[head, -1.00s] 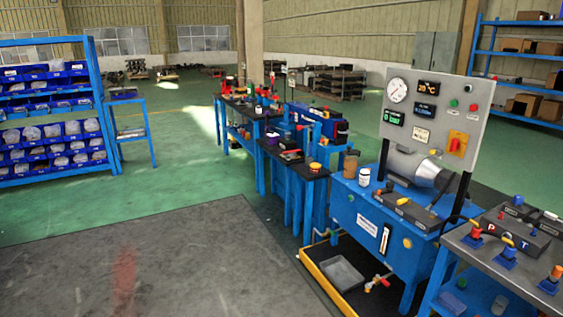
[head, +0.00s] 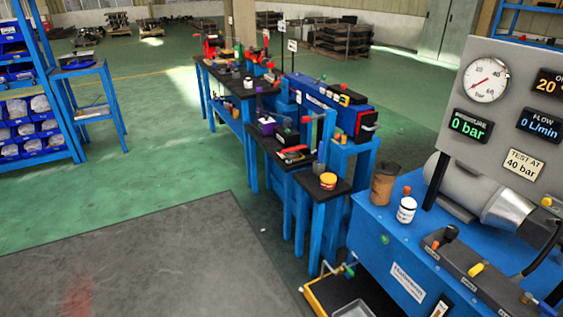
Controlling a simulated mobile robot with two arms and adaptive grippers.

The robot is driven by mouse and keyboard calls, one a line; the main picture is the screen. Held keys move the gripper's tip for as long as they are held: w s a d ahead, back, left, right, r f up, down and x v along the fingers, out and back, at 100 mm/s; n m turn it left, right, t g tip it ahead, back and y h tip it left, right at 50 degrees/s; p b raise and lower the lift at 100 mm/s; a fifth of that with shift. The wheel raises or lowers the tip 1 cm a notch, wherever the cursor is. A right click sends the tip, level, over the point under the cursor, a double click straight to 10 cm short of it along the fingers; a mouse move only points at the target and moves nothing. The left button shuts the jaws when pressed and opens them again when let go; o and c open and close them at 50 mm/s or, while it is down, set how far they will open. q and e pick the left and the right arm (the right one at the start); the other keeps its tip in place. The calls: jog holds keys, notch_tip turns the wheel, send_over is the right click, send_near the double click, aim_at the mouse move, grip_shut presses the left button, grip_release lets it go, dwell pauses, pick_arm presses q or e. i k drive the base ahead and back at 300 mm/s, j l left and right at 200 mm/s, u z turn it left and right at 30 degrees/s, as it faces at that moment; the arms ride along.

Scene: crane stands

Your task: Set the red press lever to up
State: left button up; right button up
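No lever can be made out for certain as the red press lever. A red device (head: 211,46) stands at the far end of the dark-topped workbench (head: 222,82), too small to show a lever position. Another small red part (head: 266,36) stands upright at the back of the same bench. A blue machine (head: 322,96) nearer to me has a red part (head: 366,124) on its black right end; I cannot tell what it is. Neither of my grippers is in view.
A blue hydraulic test bench (head: 373,222) with a gauge panel (head: 500,95) stands at the right. A small stand (head: 322,187) holds an orange-lidded tub (head: 328,181). A shelf of blue bins (head: 22,135) is at the left. A grey mat (head: 150,270) and green floor are clear.

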aim_at(279, 150)
jog(key=i+z, duration=0.1)
jog(key=i, duration=0.5)
jog(key=i+j+z, duration=0.45)
jog(key=i+j, duration=0.35)
